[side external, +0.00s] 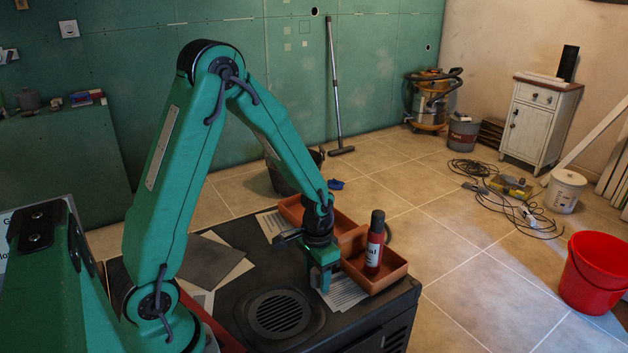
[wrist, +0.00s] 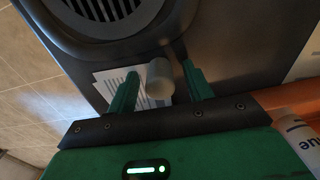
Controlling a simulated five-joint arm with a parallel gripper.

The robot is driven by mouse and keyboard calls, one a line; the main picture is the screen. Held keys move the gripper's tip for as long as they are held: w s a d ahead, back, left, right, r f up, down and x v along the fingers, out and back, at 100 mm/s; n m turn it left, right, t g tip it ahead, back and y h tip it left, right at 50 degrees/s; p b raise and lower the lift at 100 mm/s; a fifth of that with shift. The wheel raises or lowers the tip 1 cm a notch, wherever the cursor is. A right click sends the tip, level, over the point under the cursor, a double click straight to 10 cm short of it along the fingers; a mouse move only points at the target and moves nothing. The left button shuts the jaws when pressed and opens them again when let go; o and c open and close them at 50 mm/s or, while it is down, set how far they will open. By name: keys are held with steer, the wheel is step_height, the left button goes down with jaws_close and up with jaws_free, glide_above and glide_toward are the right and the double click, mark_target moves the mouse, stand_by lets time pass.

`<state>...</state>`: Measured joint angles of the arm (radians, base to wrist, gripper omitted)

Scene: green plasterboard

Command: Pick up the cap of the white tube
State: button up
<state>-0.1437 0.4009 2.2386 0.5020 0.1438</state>
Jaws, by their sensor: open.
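A pale grey-white cylinder (wrist: 159,76), which looks like the cap, stands on the dark bench top between my gripper's two green fingers in the wrist view. My gripper (wrist: 160,80) is open, with visible gaps on both sides of the cylinder. In the side view my gripper (side external: 323,283) points down low over the bench, beside the orange tray, and the cap cannot be made out there.
An orange tray (side external: 390,279) with a red, black-topped tube (side external: 375,250) stands right of my gripper. Another orange tray (side external: 291,208) lies behind. Printed paper (wrist: 107,78) lies under the fingers. A round grille (side external: 278,313) is at the bench front.

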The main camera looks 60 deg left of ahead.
steer(key=c, duration=1)
steer(key=shift+r, duration=0.15)
steer(key=shift+c, duration=0.2)
steer(key=shift+r, duration=0.8)
step_height(320, 180, up, 2)
steer(key=shift+r, duration=0.1)
steer(key=s+d+r, duration=0.4)
steer(key=d+r, duration=0.3)
steer(key=d, duration=0.3)
steer(key=shift+s+d, duration=0.25)
steer(key=shift+d, duration=0.15)
steer(key=shift+w+a, duration=0.1)
